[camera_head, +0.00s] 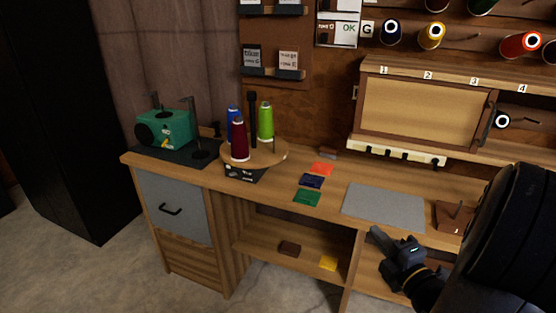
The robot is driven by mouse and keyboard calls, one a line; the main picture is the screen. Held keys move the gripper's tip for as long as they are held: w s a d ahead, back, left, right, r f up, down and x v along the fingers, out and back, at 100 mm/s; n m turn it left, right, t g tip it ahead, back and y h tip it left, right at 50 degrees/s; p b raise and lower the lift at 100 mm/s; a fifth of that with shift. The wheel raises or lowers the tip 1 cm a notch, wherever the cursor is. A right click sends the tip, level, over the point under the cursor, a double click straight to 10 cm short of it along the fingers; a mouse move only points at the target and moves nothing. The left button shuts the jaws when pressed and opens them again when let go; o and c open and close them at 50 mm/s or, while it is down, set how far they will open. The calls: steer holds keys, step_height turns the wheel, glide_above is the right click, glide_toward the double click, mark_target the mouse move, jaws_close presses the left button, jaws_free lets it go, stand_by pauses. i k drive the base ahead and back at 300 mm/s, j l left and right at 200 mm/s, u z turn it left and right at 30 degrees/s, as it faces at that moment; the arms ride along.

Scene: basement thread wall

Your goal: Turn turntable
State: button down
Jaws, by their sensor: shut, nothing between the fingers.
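The turntable (268,158) is a round wooden disc near the left end of the workbench. A dark post (252,120) rises from its middle. A blue spool (232,117), a dark red spool (240,142) and a green spool (266,122) stand upright around the post. A dark base with white marks (245,174) shows under the disc. My gripper (381,238) is at the lower right, in front of the bench edge, apart from the turntable. Its fingers are closed and empty and point up and left.
A teal machine (166,128) stands left of the turntable. Orange (322,168), blue (312,181) and green (307,198) patches and a grey mat (384,206) lie on the bench. Open floor lies in front.

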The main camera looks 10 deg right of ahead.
mark_target(263, 155)
steer(key=i+l+u, duration=0.1)
steer(key=i+u, duration=0.2)
steer(key=i, duration=0.15)
steer(key=i+l+u, duration=0.35)
steer(key=i+j, duration=0.05)
steer(key=j, duration=0.05)
